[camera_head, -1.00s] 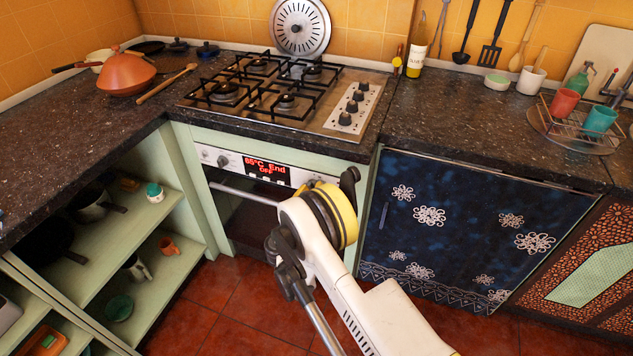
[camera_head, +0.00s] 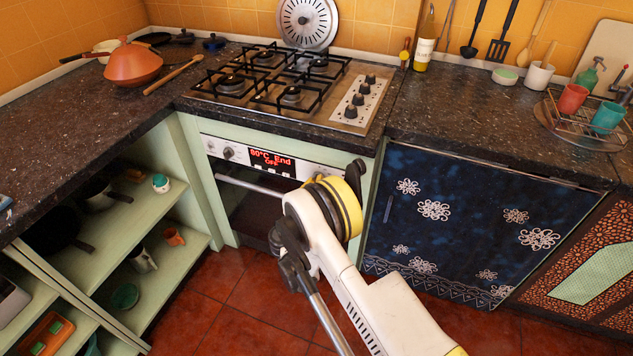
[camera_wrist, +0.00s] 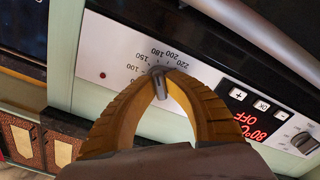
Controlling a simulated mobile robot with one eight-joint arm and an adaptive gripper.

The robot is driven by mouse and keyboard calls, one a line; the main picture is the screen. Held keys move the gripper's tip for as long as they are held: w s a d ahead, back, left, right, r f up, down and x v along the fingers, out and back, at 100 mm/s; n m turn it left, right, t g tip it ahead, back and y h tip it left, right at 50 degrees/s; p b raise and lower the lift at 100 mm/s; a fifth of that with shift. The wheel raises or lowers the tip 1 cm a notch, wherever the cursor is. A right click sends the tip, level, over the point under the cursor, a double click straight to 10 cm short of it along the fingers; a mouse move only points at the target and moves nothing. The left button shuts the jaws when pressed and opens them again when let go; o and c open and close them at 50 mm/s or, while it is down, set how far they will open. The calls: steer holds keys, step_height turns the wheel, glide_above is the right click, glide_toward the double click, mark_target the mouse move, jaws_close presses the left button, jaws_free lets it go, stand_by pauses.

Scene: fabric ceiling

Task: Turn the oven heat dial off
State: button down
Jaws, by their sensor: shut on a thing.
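The oven (camera_head: 262,187) is under the hob, with a white control panel. The heat dial (camera_wrist: 158,72) is a small grey knob in the wrist view, with printed numbers from about 100 to 220 around it. My gripper (camera_wrist: 160,88) has its two yellow fingers closed on the dial from both sides. The dial's pointer is partly covered by the fingertips. In the head view, my arm hides the dial and the fingertips. The red display (camera_head: 271,160) reads about 80°C and OFF; it also shows in the wrist view (camera_wrist: 247,122).
Another knob (camera_head: 228,152) sits left of the display. The oven door handle (camera_head: 250,185) runs just below the panel. The counter edge overhangs above. A blue flowered cabinet door (camera_head: 460,215) is right of the oven; open shelves (camera_head: 135,240) are left.

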steer(key=n, duration=0.7)
steer(key=shift+d+n, duration=0.1)
steer(key=shift+n, duration=0.3)
steer(key=n, duration=0.7)
steer(key=shift+r, duration=0.1)
steer(key=n, duration=0.4)
steer(key=shift+w, duration=0.1)
steer(key=n, duration=1)
steer(key=shift+r, duration=0.1)
steer(key=c, duration=1.4)
jaws_free()
steer(key=shift+c, duration=0.2)
